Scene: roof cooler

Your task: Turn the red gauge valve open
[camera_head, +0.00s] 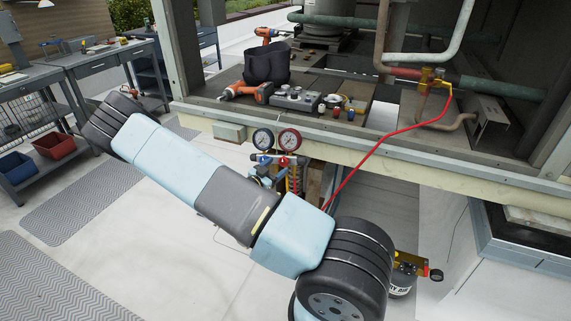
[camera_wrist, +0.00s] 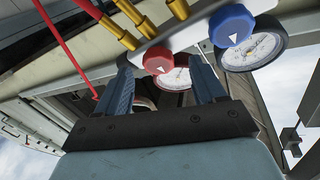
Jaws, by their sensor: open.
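The red gauge valve is a round red knob with a white arrow (camera_wrist: 157,61) on the pale gauge manifold, in the middle of the wrist view. In the head view it is a small red spot (camera_head: 283,160) below the right gauge. My gripper (camera_wrist: 159,68) is open, with one blue finger on each side of the red knob in the picture. Contact between fingers and knob cannot be told. The matching blue knob (camera_wrist: 231,25) sits to the right of the red one. My arm partly hides the manifold's lower part in the head view.
Two round gauges (camera_head: 263,138) hang at the beam's edge. Brass fittings (camera_wrist: 176,8) and a red hose (camera_head: 368,155) are close by. An orange drill (camera_head: 246,93), a dark bag (camera_head: 267,64) and a grey box (camera_head: 297,98) lie on the ledge above. A workbench stands left.

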